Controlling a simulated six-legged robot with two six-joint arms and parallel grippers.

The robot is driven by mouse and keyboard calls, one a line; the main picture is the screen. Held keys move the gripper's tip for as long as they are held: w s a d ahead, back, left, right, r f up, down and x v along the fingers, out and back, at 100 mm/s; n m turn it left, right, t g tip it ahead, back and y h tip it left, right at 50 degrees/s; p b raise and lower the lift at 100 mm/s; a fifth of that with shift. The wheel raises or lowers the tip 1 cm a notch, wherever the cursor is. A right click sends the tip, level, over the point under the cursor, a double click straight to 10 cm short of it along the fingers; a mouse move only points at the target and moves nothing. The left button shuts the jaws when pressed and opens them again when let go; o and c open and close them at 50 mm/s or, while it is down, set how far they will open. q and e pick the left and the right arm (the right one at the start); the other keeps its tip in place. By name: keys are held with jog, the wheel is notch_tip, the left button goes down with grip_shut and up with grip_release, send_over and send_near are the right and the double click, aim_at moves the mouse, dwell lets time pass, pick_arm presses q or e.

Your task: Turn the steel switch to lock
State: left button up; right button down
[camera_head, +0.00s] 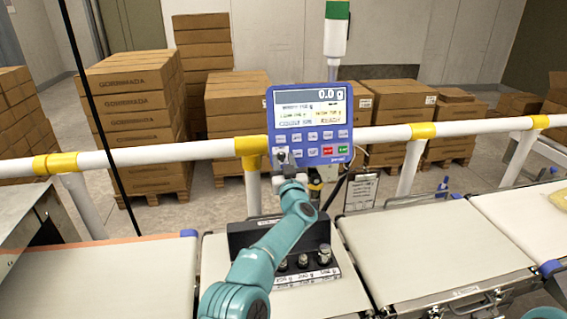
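A dark control box (255,238) stands on the belt in the lower middle, with a row of switches along its pale, labelled front edge. The switch at the right end (324,256) looks steel, with a bright metal top. Two darker switches, a middle one (303,262) and a left one (282,266), sit beside it. The labels and switch positions are too small to read. My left gripper (288,160) is raised beyond the box, in front of the blue display's lower left corner, apart from the switches. Its fingers are too small to judge. My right gripper is out of view.
The blue weighing display (310,125) reads 0.0 g. A white rail (200,150) with yellow joints crosses behind the belts. A pale belt (420,245) lies right of the box, another (145,275) left. Stacked cartons (130,110) stand beyond the rail.

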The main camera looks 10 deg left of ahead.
pick_arm(q)
jog(key=shift+f, duration=0.1)
jog(key=shift+s+d+f+b, duration=0.2)
jog(key=shift+s+b, duration=0.2)
jog(key=shift+b, duration=0.2)
jog(key=b+v, duration=0.5)
jog(key=v, duration=1)
jog(key=shift+s+r, duration=0.15)
jog(key=shift+s, duration=0.05)
jog(key=shift+d, duration=0.1)
